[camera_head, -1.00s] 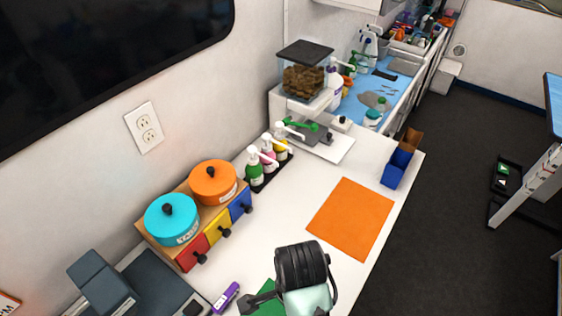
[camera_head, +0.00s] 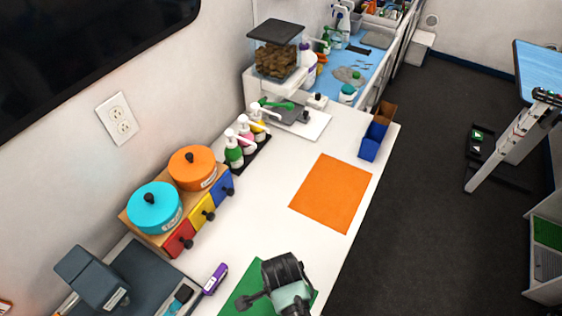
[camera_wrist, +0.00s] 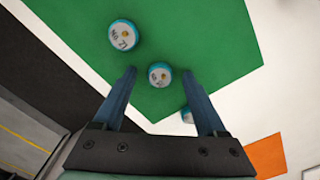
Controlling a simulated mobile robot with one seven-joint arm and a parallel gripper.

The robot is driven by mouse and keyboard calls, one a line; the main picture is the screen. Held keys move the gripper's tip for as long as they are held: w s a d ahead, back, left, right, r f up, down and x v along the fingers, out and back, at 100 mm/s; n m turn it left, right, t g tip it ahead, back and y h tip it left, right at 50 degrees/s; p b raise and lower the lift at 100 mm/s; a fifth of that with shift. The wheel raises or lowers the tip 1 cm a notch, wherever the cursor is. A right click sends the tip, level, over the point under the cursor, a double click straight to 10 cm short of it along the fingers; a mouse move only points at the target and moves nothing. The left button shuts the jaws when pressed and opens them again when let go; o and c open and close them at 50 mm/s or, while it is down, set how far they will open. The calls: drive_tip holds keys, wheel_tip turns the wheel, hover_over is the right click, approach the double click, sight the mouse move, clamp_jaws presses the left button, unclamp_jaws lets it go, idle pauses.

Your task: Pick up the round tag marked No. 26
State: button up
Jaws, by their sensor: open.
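In the wrist view, round tags with teal rims and pale faces lie on a green mat (camera_wrist: 210,45). One tag (camera_wrist: 160,76) sits between my fingertips in the picture, its marking too small to read. Another tag (camera_wrist: 124,35) lies farther off to the upper left; its marking looks like "No" with a number I cannot read surely. A third tag (camera_wrist: 187,115) is partly hidden behind the right finger. My gripper (camera_wrist: 159,72) is open and empty, pointing at the mat. In the head view my wrist covers much of the green mat (camera_head: 236,298), and no tags show.
An orange mat (camera_head: 331,193) lies farther along the white counter, with clear room around it. A purple device (camera_head: 215,279) lies left of the green mat. Small coloured drawers (camera_head: 202,214) with turquoise and orange pots stand by the wall. A blue bin (camera_head: 371,140) stands at the counter's edge.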

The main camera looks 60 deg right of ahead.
clamp_jaws()
idle(0.3)
